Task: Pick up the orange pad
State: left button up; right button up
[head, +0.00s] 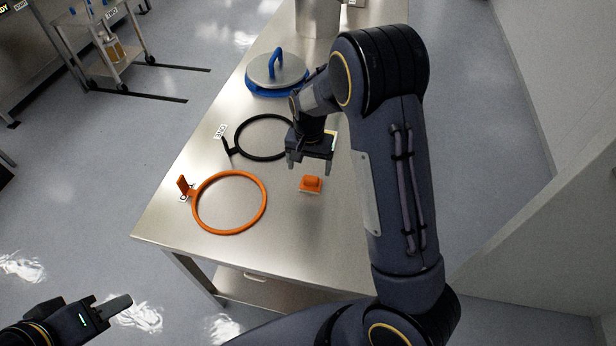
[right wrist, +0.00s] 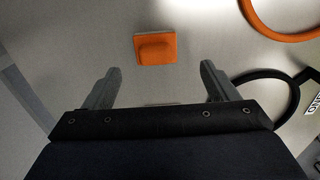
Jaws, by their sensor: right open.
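The orange pad (head: 311,184) is a small block with a raised grip, lying on the steel table (head: 165,222). My right gripper (head: 309,168) is open and empty above the table, a little beyond the pad in the head view. In the right wrist view the pad (right wrist: 156,48) lies past the fingertips, nearer the left finger, and the open right gripper (right wrist: 162,78) does not touch it. My left gripper (head: 118,306) is at the lower left over the floor, away from the table; its jaw opening is unclear.
An orange ring (head: 201,222) with an upright tab lies left of the pad. A black ring (head: 240,148) lies behind it. A round lid with a blue handle (head: 274,66) and a metal vessel (head: 318,18) stand farther back. The table is bare around the pad.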

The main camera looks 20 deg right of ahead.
aim_at(311, 178)
jog(key=shift+s+d+f, duration=0.1)
jog(key=shift+s+f, duration=0.15)
jog(key=shift+f, duration=0.65)
notch_tip(311, 178, down, 4)
jog(key=shift+d+r+p, duration=0.1)
jog(key=shift+p, duration=0.6)
jog(key=shift+f, duration=0.5)
jog(key=c, duration=1.1)
jog(key=shift+r, duration=0.15)
